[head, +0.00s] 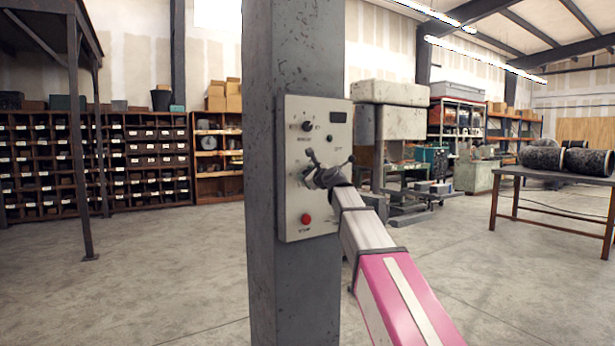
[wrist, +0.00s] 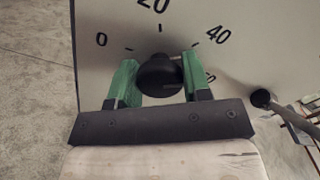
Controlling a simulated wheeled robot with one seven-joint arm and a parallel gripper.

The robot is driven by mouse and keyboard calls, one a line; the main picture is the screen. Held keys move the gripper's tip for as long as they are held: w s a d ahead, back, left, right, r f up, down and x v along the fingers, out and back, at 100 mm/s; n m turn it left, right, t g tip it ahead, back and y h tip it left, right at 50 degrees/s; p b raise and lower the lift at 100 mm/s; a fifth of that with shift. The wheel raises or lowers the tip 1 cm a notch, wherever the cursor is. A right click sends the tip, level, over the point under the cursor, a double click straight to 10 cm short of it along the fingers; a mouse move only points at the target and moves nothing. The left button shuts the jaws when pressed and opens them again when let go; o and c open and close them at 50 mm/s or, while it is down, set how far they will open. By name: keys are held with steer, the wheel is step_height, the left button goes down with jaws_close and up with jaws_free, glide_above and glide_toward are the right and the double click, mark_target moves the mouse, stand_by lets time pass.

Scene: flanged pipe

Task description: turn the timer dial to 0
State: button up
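The timer dial is a round black knob (wrist: 159,75) on a pale panel in the wrist view. A printed scale curves around it, with 0 at left, 20 at top and 40 at right. A faint light mark on the knob's top edge seems to face 20. My gripper (wrist: 160,76) has a green finger on each side of the knob, with no clear gap, so it looks shut on it. In the head view my gripper (head: 325,172) is at the middle of the control panel (head: 290,112) and hides the dial there.
The panel is fixed to a thick grey column (head: 285,50). Another black knob (head: 307,126) sits above my gripper, and a red button (head: 305,219) below it. A dark ball-ended rod (wrist: 262,98) shows at right in the wrist view. The floor around the column is clear.

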steer(key=shift+n, duration=0.4)
steer(key=n, duration=0.6)
steer(key=shift+n, duration=0.3)
steer(key=n, duration=1.4)
steer(key=shift+s+n, duration=0.1)
steer(key=shift+n, duration=0.2)
steer(key=n, duration=0.6)
steer(key=shift+f+n, duration=0.1)
steer(key=shift+n, duration=0.2)
